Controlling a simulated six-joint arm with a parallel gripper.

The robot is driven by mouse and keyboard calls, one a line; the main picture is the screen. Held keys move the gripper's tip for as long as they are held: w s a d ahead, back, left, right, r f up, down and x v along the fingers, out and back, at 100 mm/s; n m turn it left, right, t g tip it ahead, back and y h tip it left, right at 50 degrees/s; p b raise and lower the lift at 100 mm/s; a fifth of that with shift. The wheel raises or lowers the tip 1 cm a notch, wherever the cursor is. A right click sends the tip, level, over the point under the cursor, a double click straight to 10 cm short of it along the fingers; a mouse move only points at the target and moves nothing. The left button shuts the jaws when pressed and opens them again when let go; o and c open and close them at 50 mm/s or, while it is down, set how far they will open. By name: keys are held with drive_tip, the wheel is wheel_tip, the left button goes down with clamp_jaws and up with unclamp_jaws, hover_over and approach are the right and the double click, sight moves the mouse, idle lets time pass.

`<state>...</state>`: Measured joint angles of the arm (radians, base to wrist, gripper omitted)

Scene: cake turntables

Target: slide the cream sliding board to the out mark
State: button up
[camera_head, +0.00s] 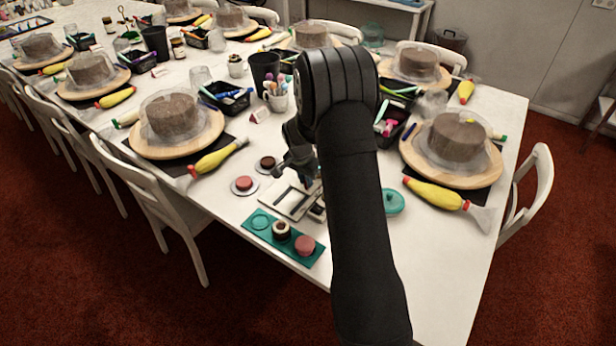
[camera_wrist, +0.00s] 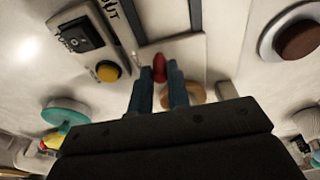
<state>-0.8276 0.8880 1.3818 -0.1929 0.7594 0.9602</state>
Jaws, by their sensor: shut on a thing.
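My gripper (camera_head: 303,185) is low over a pale framed fixture (camera_head: 278,204) with dark slots near the front of the table. In the wrist view my gripper (camera_wrist: 158,80) has its two dark fingers closed about a small red knob (camera_wrist: 159,67). The knob stands at the edge of a cream plate, which looks like the cream sliding board (camera_wrist: 188,46). Lettering reading OUT (camera_wrist: 108,9) shows at the top, left of the board, beside a dark strip. The gap between board and mark is hard to judge. My arm hides part of the fixture in the head view.
A dark switch (camera_wrist: 80,34) and a yellow button (camera_wrist: 108,71) sit left of the board. A green tray (camera_head: 262,236) with round pieces lies in front. Pink (camera_head: 244,183) and brown (camera_head: 267,162) discs lie to the left. A teal lidded pot (camera_head: 392,202) stands right of my arm.

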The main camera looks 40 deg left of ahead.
drive_tip(key=shift+s, duration=5.25)
drive_tip(key=o, duration=0.8)
wheel_tip(320, 180, up, 7)
wheel_tip(320, 180, down, 7)
drive_tip(key=shift+r, duration=0.1)
drive_tip(key=shift+w, duration=0.5)
